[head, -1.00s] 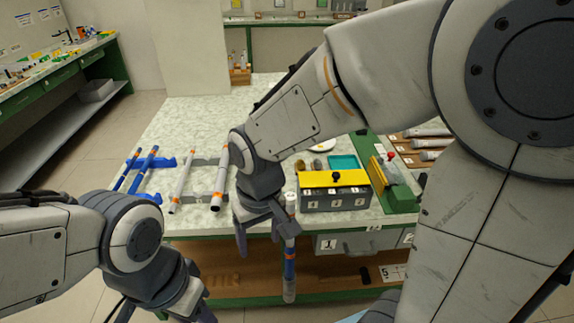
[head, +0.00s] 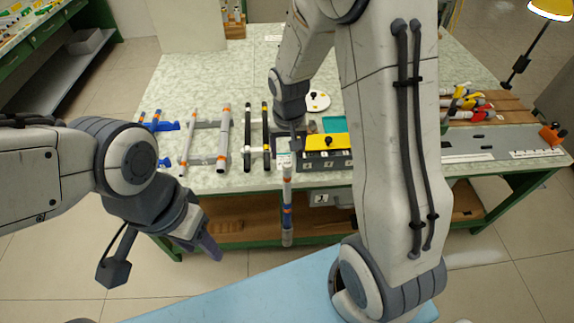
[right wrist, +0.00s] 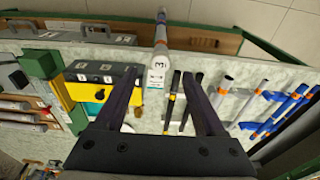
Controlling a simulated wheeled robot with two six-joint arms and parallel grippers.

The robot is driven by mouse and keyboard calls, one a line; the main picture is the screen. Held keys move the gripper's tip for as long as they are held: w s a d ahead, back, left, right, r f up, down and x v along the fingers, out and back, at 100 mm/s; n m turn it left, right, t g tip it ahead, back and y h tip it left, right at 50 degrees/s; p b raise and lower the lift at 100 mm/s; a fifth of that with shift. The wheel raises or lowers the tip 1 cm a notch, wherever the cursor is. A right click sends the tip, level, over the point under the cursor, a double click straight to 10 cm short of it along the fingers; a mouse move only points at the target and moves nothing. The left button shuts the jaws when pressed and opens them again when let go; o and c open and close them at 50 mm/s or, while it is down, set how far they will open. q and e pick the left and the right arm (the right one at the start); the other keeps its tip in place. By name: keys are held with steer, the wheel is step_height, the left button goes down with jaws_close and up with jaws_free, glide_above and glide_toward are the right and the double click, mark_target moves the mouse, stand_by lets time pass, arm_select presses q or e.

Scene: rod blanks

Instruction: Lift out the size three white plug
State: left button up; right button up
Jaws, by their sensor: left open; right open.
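A rod (head: 287,215) with a white top, blue and orange bands and a grey lower end stands upright at the table's front edge. In the right wrist view its white end (right wrist: 157,72) lies between my fingers in the picture, with a dark character that looks like a 3 above it. I cannot tell whether that white end is a separate plug. My right gripper (right wrist: 158,80) is open; contact with the rod is not clear. In the head view its wrist is above and behind the rod, fingers mostly hidden. My left gripper (head: 208,248) is open and empty, in front of the table at left.
A grey box (head: 325,160) with a yellow lid and numbered labels stands right of the rod. Black rods (head: 257,140), white rods (head: 207,140) and blue rods (head: 150,125) lie left. A white disc (head: 318,101) lies behind. My right arm covers part of the table.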

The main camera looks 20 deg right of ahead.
mark_target(287, 163)
steer(key=f, duration=0.2)
steer(key=f+p, duration=0.1)
steer(key=f, duration=0.2)
steer(key=shift+w, duration=0.2)
steer(key=shift+r, duration=0.1)
steer(key=shift+c, duration=0.4)
steer(key=c, duration=1)
steer(key=shift+r, duration=0.5)
steer(key=r, duration=0.2)
steer(key=r+b, duration=0.1)
steer(key=shift+s+d+r, duration=0.1)
steer(key=shift+d+r, duration=0.1)
steer(key=shift+d, duration=0.05)
steer(key=s+d+r, duration=0.2)
steer(key=d, duration=0.1)
steer(key=s+d+r+b, duration=0.1)
steer(key=s+d+r, duration=0.1)
steer(key=d, duration=0.1)
steer(key=s+d+r, duration=0.2)
steer(key=d, duration=0.1)
steer(key=shift+s+r+b, duration=0.3)
steer(key=shift+s, duration=0.1)
